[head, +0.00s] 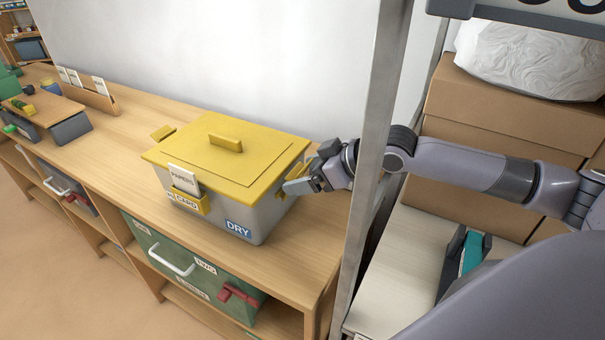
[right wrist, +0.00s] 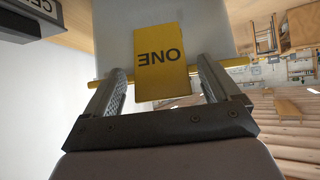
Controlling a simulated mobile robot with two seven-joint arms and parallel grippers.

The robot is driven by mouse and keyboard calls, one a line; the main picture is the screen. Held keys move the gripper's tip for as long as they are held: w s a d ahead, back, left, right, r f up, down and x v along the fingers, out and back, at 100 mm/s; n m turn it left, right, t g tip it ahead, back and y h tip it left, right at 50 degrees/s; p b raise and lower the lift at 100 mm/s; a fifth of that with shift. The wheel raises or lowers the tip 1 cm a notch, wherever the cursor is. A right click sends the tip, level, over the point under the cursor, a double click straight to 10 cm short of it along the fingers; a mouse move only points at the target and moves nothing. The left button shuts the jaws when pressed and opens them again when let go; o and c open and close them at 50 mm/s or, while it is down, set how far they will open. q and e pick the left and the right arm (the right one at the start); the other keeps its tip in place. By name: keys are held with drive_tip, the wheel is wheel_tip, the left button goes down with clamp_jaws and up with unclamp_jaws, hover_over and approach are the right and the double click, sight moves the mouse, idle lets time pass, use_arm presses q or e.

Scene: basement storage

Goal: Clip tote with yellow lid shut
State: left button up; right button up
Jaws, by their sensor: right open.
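The grey tote (head: 215,208) with a yellow lid (head: 226,148) stands upright on the wooden bench. The lid lies on the tote and has a yellow handle on top. A yellow clip (head: 163,132) sticks outward at the tote's left end. My right gripper (head: 303,177) is at the tote's right end and partly hides the clip there. In the right wrist view this yellow clip (right wrist: 162,78), marked "ONE", shows between the two spread fingers of my right gripper (right wrist: 161,68). I cannot tell whether the fingers touch it. My left gripper is out of view.
A metal post (head: 372,150) stands close by my right forearm. Cardboard boxes (head: 490,115) are stacked behind that arm. A green drawer (head: 180,258) with a white handle sits under the bench. The bench top left of the tote is partly clear.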

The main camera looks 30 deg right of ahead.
drive_tip(key=shift+v, duration=2.8)
